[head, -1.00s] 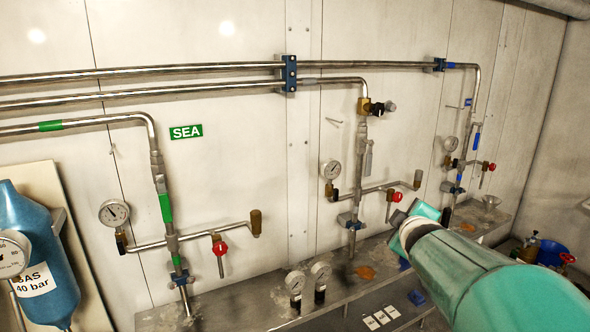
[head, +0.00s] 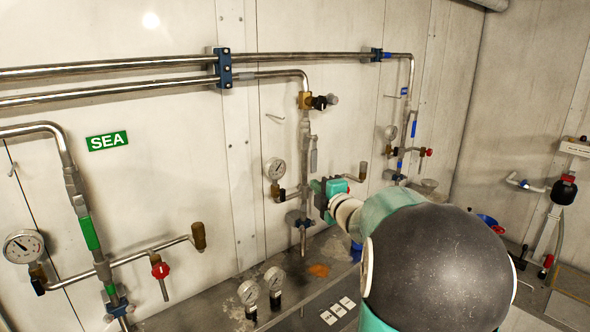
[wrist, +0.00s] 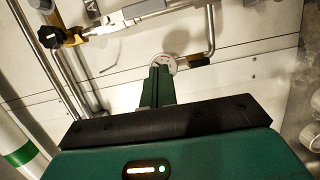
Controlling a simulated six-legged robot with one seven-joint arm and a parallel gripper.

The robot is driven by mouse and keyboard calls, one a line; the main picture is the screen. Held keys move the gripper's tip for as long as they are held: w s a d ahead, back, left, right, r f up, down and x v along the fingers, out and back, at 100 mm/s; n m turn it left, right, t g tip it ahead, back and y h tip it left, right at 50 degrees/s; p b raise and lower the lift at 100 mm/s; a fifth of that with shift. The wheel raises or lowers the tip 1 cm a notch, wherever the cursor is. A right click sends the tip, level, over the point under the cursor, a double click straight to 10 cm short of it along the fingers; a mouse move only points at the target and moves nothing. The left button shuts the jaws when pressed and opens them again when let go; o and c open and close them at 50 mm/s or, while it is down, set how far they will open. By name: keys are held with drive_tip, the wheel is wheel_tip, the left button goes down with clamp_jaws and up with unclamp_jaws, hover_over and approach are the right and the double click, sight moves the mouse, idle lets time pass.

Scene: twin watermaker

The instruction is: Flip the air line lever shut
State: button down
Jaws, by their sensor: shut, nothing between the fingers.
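The middle pipe line carries a brass valve (head: 305,100) with a black knob. Below it a slim grey lever (head: 313,158) hangs down, roughly parallel to the vertical pipe. No label marks this line as air, so I cannot be sure this is the air line lever. My gripper (head: 317,187) is close to this line, below the lever, and partly hidden by my arm. In the wrist view my gripper (wrist: 159,72) has its fingers together, empty, in front of a gauge (wrist: 174,62). The brass valve (wrist: 73,38) is at upper left there. Contact with the pipe cannot be told.
The green-banded line beside the SEA sign (head: 107,141) has a red-handled tap (head: 160,270). A blue-marked line (head: 411,105) stands further right. Two small gauges (head: 262,288) stand on the bench below. Pipe brackets (head: 221,68) hold the upper pipes.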

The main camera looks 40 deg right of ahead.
sight(314, 154)
drive_tip(key=w+d, duration=0.6)
drive_tip(key=w, duration=0.4)
drive_tip(key=shift+d, duration=0.25)
idle(0.5)
